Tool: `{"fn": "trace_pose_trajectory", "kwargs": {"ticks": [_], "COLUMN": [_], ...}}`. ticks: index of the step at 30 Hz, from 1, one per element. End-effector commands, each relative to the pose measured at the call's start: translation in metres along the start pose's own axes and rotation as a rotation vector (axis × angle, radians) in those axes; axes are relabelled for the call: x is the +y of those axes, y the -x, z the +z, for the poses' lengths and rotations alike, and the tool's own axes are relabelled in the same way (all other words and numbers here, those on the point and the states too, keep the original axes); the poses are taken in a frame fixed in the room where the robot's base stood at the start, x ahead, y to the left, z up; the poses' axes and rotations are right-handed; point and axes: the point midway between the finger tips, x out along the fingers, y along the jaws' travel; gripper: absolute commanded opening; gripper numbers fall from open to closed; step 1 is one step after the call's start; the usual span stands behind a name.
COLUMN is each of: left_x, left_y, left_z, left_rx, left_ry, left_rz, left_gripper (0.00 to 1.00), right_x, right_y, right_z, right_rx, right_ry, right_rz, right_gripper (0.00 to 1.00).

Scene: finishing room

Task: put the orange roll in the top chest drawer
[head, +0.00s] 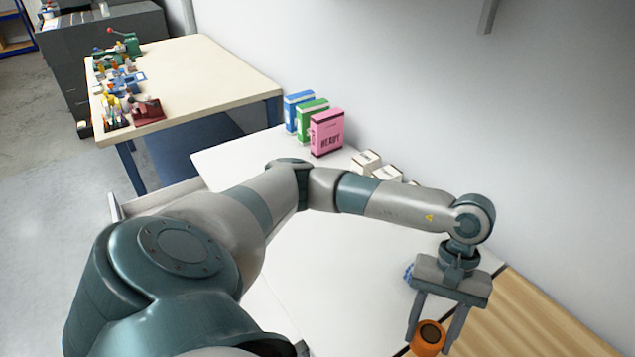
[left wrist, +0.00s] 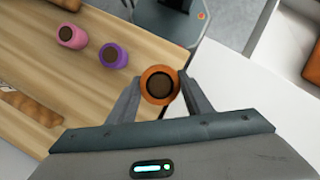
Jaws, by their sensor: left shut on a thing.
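The orange roll (head: 429,338) has a dark core and shows at the lower right of the head view. My left gripper (head: 431,340) is shut on it, one finger on each side, pointing down. In the left wrist view the roll (left wrist: 160,84) sits between the fingertips, over the border of the wooden top and the white chest top. Its height above the surface is unclear. The white chest top (head: 330,260) is partly behind my left arm. What looks like a pulled-out drawer (head: 160,196) shows at its left side, mostly hidden by my arm. My right gripper is not in view.
Blue, green and pink boxes (head: 327,132) and small white boxes (head: 366,162) stand along the wall on the white top. A pink roll (left wrist: 73,36) and a purple roll (left wrist: 113,55) are on the wooden top (head: 530,320). A table with tools (head: 210,75) stands at the back left.

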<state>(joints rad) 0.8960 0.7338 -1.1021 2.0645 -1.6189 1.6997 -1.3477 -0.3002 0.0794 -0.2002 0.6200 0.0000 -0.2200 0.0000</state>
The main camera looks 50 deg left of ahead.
Motion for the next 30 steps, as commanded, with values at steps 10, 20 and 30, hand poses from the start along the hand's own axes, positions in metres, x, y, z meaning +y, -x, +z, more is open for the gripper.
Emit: {"fn": "trace_pose_trajectory", "kwargs": {"ticks": [10, 20, 30], "left_x": [-0.014, -0.017, -0.017], "left_y": [0.062, 0.076, 0.076], "left_z": [-0.022, -0.023, -0.023], "left_rx": [0.006, 0.002, 0.002], "left_ry": [-0.432, -0.52, -0.519], "left_rz": [-0.179, -0.215, -0.214], "left_gripper": [0.22, 0.22, 0.22], "right_x": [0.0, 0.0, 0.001], "right_y": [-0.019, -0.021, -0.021], "right_z": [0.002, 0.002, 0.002], "right_rx": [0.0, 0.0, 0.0], "right_ry": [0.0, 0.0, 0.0], "right_rz": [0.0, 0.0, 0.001], "right_gripper": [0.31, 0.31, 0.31]}}
